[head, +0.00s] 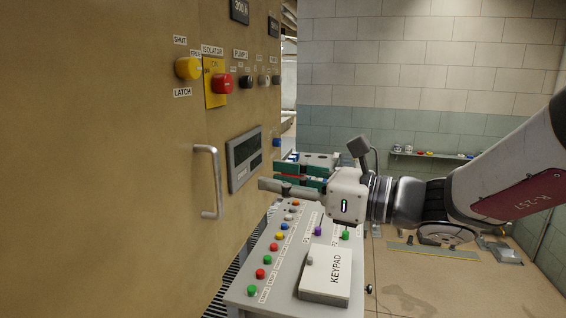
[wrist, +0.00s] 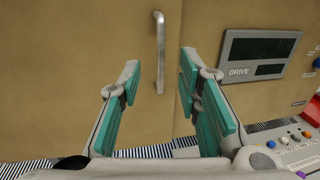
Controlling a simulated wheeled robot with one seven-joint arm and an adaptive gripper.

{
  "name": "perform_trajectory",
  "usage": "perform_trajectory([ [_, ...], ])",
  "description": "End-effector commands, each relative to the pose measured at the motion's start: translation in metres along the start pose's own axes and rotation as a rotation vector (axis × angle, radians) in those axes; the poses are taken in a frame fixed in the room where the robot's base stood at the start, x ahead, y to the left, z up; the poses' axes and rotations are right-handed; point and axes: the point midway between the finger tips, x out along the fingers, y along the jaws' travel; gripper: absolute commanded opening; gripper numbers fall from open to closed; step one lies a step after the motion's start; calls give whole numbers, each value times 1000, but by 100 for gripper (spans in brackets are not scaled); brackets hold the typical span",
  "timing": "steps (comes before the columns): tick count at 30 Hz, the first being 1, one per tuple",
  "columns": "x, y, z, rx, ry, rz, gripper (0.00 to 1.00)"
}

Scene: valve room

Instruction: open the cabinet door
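The cabinet door (head: 110,150) is a tan panel filling the left of the head view, and it looks closed in the wrist view (wrist: 75,60). Its silver bar handle (head: 218,182) stands upright on the door. In the wrist view the handle (wrist: 159,52) is beyond the fingers, in the gap between them. A yellow latch knob (head: 188,68) is higher on the door, between the labels SHUT and LATCH. My gripper (head: 284,178) is open and empty, to the right of the handle and apart from it. In the wrist view its teal finger pads (wrist: 165,95) are wide apart.
A red isolator knob (head: 222,84) on a yellow plate and a dark display (head: 245,156) are on the cabinet front. A console (head: 250,292) with coloured buttons and a keypad box (head: 326,274) stands below my gripper. Open floor lies at the right.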

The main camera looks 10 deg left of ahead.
Motion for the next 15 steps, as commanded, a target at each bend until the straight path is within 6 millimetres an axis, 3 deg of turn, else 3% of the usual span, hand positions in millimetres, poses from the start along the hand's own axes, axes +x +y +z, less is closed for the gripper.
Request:
perform_trajectory([
  [5, 17, 0, 1, 5, -5, 1, 31],
  [15, 82, 1, 1, 6, -4, 3, 31],
])
